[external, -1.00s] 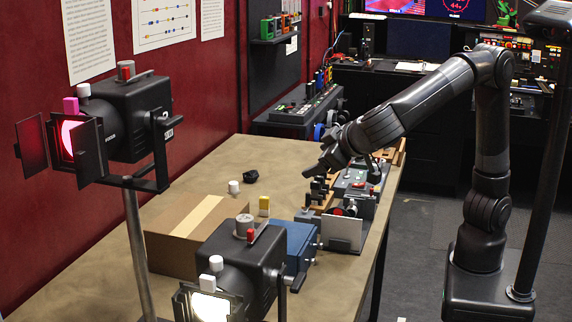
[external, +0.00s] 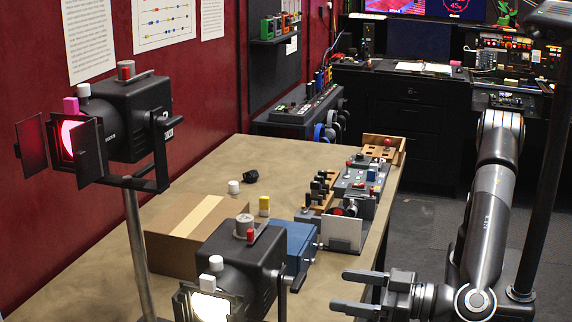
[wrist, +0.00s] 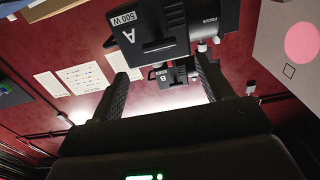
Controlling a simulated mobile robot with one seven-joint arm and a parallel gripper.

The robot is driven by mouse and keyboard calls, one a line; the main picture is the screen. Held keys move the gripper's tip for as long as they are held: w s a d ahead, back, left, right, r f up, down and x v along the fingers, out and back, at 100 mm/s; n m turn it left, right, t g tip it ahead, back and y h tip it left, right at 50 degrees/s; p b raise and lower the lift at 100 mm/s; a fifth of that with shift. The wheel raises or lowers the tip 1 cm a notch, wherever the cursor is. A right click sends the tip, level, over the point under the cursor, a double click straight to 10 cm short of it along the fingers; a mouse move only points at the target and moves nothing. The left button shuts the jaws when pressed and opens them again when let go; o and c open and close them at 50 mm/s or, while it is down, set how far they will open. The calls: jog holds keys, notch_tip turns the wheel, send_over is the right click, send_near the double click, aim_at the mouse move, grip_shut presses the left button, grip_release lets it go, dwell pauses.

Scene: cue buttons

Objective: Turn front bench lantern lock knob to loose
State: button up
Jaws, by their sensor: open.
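The front lantern (external: 238,268) is black, with a lit white lens facing front-left. No label shows which is the lock knob. My gripper (external: 340,291) is open and empty, right of this lantern and apart from it, fingers pointing left. In the wrist view, a lantern marked A, 500 W (wrist: 150,28) is upside down above the fingertips (wrist: 163,68). A smaller lantern marked B (wrist: 175,74) shows between the fingers.
A second lantern (external: 130,118) with a pink lens stands on a pole at left. The bench holds a cardboard box (external: 190,235), a blue box (external: 290,240) and a control panel (external: 352,182). Open floor (external: 425,225) lies right of the bench.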

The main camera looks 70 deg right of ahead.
aim_at(303, 283)
jog(key=w, duration=0.9)
jog(key=shift+w, duration=0.35)
jog(key=c, duration=1)
jog(key=shift+n, duration=0.3)
jog(key=n, duration=0.4)
